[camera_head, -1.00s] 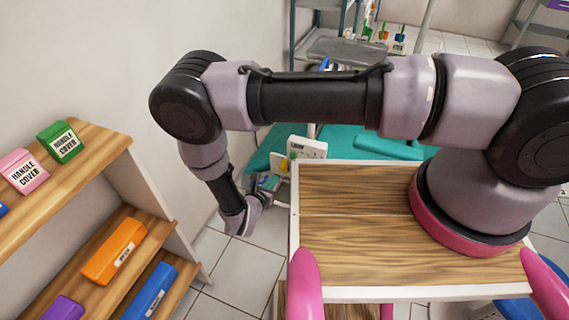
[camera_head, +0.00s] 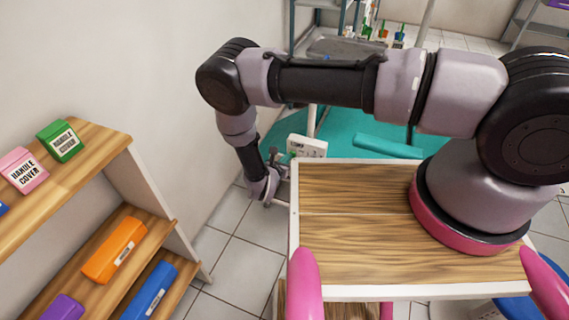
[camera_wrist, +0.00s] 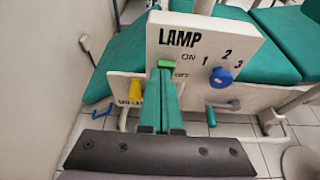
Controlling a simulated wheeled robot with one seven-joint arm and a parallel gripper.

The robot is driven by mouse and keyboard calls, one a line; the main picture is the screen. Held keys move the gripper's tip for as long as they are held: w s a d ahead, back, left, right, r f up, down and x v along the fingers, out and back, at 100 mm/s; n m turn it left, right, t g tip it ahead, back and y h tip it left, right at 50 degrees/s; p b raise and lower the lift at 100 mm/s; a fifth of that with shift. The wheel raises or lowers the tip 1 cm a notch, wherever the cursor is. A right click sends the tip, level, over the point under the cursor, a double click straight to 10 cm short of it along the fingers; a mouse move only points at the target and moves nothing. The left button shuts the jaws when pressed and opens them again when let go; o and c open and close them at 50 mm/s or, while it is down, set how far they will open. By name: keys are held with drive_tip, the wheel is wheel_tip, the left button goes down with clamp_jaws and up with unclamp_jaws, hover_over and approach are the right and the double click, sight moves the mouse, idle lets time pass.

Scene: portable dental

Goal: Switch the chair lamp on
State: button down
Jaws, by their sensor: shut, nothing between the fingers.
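The lamp panel (camera_wrist: 205,45) is a white board marked LAMP, ON, OFF and 1, 2, 3; in the head view it stands beyond the wooden top (camera_head: 308,147). A light green piece (camera_wrist: 163,65), apparently the switch, shows beside the ON and OFF marks, partly hidden by my fingertips. A blue knob (camera_wrist: 221,77) sits on the panel below the numbers. My gripper (camera_wrist: 165,78) has its green fingers shut and empty, tips overlapping the lower edge of the green piece. I cannot tell whether they touch. My gripper also shows left of the panel in the head view (camera_head: 275,158).
A yellow lever (camera_wrist: 135,90) is left of my fingers on a lower panel. A teal chair (camera_wrist: 265,30) lies behind. A shelf (camera_head: 150,180) with boxes stands at the left, and the wooden top (camera_head: 350,230) is clear.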

drive_tip(key=shift+w+d+r+g+y, duration=0.2)
drive_tip(key=shift+w+r+g+y, duration=0.1)
drive_tip(key=shift+w+r+g, duration=0.4)
drive_tip(key=shift+s+f, duration=0.15)
drive_tip(key=shift+f, duration=0.1)
drive_tip(key=shift+r, duration=0.2)
drive_tip(key=shift+r, duration=0.65)
drive_tip(key=shift+s+a, duration=0.1)
